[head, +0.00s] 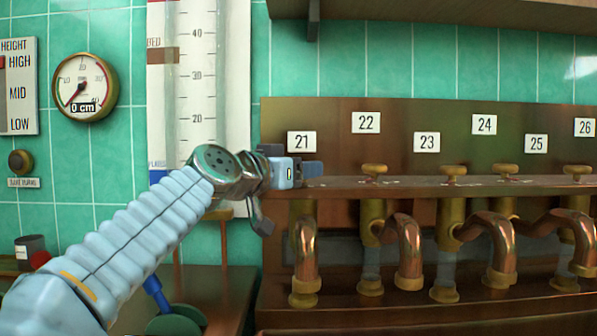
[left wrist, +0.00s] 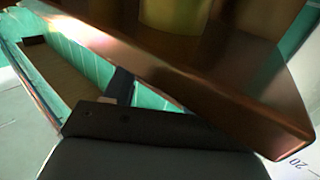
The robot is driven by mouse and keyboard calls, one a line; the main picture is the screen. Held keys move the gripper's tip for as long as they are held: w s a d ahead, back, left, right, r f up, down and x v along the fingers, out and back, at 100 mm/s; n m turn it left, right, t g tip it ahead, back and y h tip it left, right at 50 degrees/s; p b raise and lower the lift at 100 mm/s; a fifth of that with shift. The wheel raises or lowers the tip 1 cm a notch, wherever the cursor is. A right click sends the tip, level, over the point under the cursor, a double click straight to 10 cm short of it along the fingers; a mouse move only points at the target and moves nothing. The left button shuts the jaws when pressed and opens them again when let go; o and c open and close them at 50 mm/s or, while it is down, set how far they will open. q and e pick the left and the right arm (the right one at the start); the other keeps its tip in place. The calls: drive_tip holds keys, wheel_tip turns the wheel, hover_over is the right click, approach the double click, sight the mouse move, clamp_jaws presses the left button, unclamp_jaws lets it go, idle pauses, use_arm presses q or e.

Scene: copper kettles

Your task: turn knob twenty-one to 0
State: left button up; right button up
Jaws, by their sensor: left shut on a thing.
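The label 21 (head: 302,141) is on the brown back panel, at the left end of a row of numbered labels. My left gripper (head: 310,170) is at the left end of the shelf, just below that label. It is shut on knob twenty-one, which the gripper hides, so its setting cannot be read. Below it a copper pipe (head: 306,250) hangs down. The left wrist view shows the shelf's brown edge (left wrist: 200,90) close up, and no knob can be made out there. My right gripper is in neither view.
Brass knobs, among them one under 22 (head: 374,169) and one under 23 (head: 453,170), stand close by on the shelf (head: 420,187). A round gauge (head: 84,87) reads 0 cm. A tall scale (head: 197,75) stands behind my left arm.

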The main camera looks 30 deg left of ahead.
use_arm(q)
drive_tip(key=shift+a+f+m+h+b, duration=0.1)
drive_tip(key=shift+f+m+h+b, duration=0.05)
drive_tip(key=shift+m+h+b, duration=0.9)
drive_tip(key=shift+w+a+m+g+h, duration=0.1)
drive_tip(key=shift+m+g+h, duration=0.25)
drive_tip(key=shift+h, duration=0.6)
drive_tip(key=shift+a+r+m+g+h, duration=0.1)
drive_tip(key=shift+r+m+g+h, duration=0.1)
drive_tip(key=shift+m+g+h, duration=0.7)
drive_tip(key=shift+t, duration=0.35)
drive_tip(key=o, duration=1.1)
drive_tip(key=shift+c, duration=0.2)
drive_tip(key=shift+s+a+f+b, duration=0.1)
drive_tip(key=shift+s+a+b, duration=0.05)
drive_tip(key=shift+s+b, duration=0.15)
drive_tip(key=b+v, duration=0.3)
drive_tip(key=v, duration=1)
drive_tip(key=shift+b, duration=0.3)
drive_tip(key=shift+a, duration=0.15)
